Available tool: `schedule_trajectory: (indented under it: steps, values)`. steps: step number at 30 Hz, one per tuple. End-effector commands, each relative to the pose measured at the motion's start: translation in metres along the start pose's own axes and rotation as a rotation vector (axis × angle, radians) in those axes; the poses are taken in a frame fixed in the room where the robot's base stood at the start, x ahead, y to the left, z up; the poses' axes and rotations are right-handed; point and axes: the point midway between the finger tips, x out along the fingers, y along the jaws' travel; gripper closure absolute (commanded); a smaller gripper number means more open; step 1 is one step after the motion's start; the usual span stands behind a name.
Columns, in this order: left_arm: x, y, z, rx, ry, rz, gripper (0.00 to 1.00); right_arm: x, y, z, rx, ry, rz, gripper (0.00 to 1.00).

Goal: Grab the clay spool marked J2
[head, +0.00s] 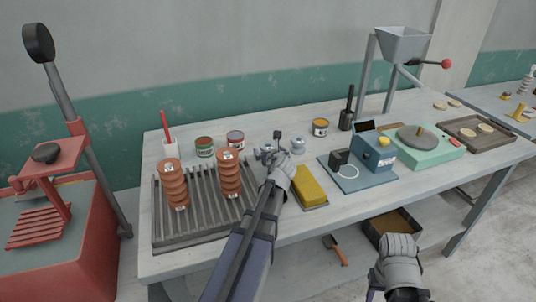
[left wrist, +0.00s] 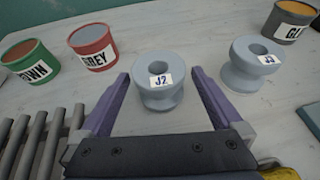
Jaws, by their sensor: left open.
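The grey clay spool marked J2 (left wrist: 158,95) stands upright on the table in the left wrist view, with its label facing me. My left gripper (left wrist: 159,76) is open, its two purple fingers on either side of the spool with small gaps. In the head view my left gripper (head: 268,153) is over the table, just right of the slatted rack, and largely hides J2. A similar grey spool marked J3 (left wrist: 254,68) stands to the right, and also shows in the head view (head: 298,145). My right arm is low at the right, its fingers not clearly visible.
Red GREY (left wrist: 93,48) and green BROWN (left wrist: 30,62) cans stand behind left; a third can (head: 320,127) is behind right. The slatted rack (head: 160,240) holds two ribbed orange insulators (head: 229,180). A yellow sponge-like block (head: 311,187) lies right of my left wrist.

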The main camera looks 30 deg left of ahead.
Motion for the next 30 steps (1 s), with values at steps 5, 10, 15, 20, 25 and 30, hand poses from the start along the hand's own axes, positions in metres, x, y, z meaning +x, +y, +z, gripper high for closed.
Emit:
schedule_trajectory:
  steps: [5, 10, 15, 20, 25, 30]
  values:
    - [-0.0002, 0.0003, 0.0002, 0.0, 0.0, 0.0, 0.0, -0.0003, 0.0, 0.0, 0.0, 0.0, 0.0, 0.5]
    - [-0.0002, 0.0003, 0.0002, 0.0, 0.0, 0.0, 0.17, -0.0003, 0.0, 0.0, 0.0, 0.0, 0.0, 0.5]
    - [-0.0003, 0.0003, 0.0002, 0.0, 0.0, 0.0, 0.36, -0.0003, 0.0, 0.0, 0.0, 0.0, 0.0, 0.5]
    - [-0.0003, 0.0003, 0.0002, 0.0, 0.0, 0.0, 0.54, -0.0003, 0.0, 0.0, 0.0, 0.0, 0.0, 0.5]
    - [-0.0003, 0.0003, 0.0002, 0.0, 0.0, 0.0, 0.73, -0.0003, 0.0, 0.0, 0.0, 0.0, 0.0, 0.5]
    - [-0.0003, 0.0003, 0.0002, 0.0, 0.0, 0.0, 0.92, -0.0003, 0.0, 0.0, 0.0, 0.0, 0.0, 0.5]
